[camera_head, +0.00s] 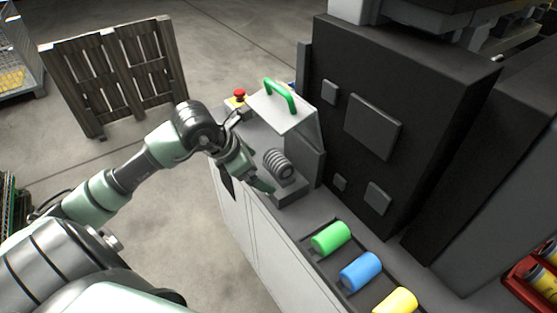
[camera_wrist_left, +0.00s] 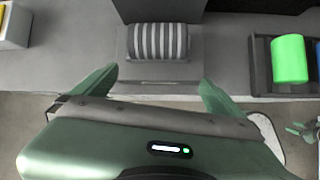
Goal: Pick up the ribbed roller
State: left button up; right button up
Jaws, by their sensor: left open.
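The ribbed roller (camera_head: 279,167) is grey with raised rings and lies on a small grey block (camera_head: 290,192) on the machine's counter. In the left wrist view the roller (camera_wrist_left: 158,41) lies straight ahead, above the gap between my fingers. My left gripper (camera_head: 257,178) is just left of the roller in the head view. In the left wrist view my left gripper (camera_wrist_left: 157,86) is open and empty, its green fingers apart and short of the roller. My right gripper is in neither view.
Green (camera_head: 330,238), blue (camera_head: 360,271) and yellow (camera_head: 396,301) cylinders lie in a dark tray nearer the front. A tilted cover with a green handle (camera_head: 281,95) and a red button (camera_head: 239,95) stand behind the roller. A tall dark cabinet (camera_head: 400,120) rises to the right.

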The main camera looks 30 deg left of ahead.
aim_at(275, 160)
pick_arm(q)
jog(key=w, duration=0.1)
jog(key=w+d+p, duration=0.1)
jog(key=w, duration=0.1)
jog(key=w+p, duration=0.1)
jog(key=w, duration=0.1)
jog(key=shift+w+d, duration=0.2)
jog(key=shift+d, duration=0.2)
jog(key=shift+w+f, duration=0.15)
jog(key=shift+f, duration=0.35)
jog(key=c, duration=1.5)
